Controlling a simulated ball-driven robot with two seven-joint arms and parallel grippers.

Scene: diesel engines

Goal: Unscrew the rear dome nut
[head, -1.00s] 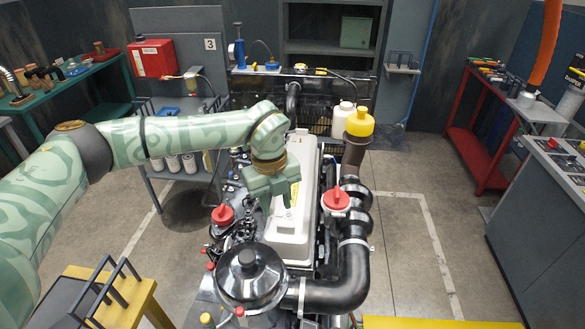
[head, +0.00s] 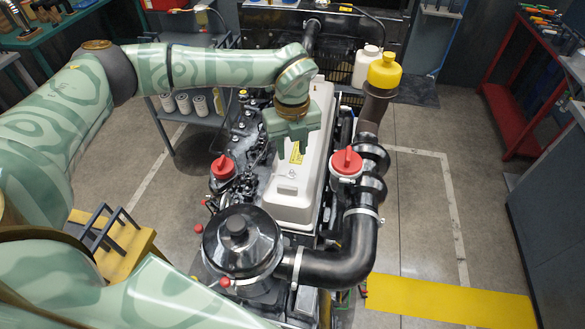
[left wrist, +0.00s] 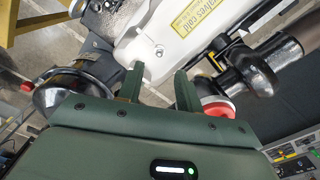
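A long white valve cover (head: 290,205) runs along the top of the diesel engine, with a yellow label on it. A small dome-like nut (head: 292,174) shows on the cover near its close end; I cannot tell whether it is the rear one. My left gripper (head: 289,143) hangs over the cover, fingers down, beyond this nut, and hides part of the cover. In the left wrist view, the two fingers (left wrist: 160,72) are apart with nothing between them. A small pale nut (left wrist: 159,50) shows on the cover just past the fingertips. My right gripper is not in view.
A black round air-cleaner housing (head: 243,243) stands at the cover's near left. Red caps flank the cover, left (head: 223,168) and right (head: 346,162). A black pipe (head: 362,235) bends around the right side. A yellow-capped filler (head: 384,72) rises at the far right.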

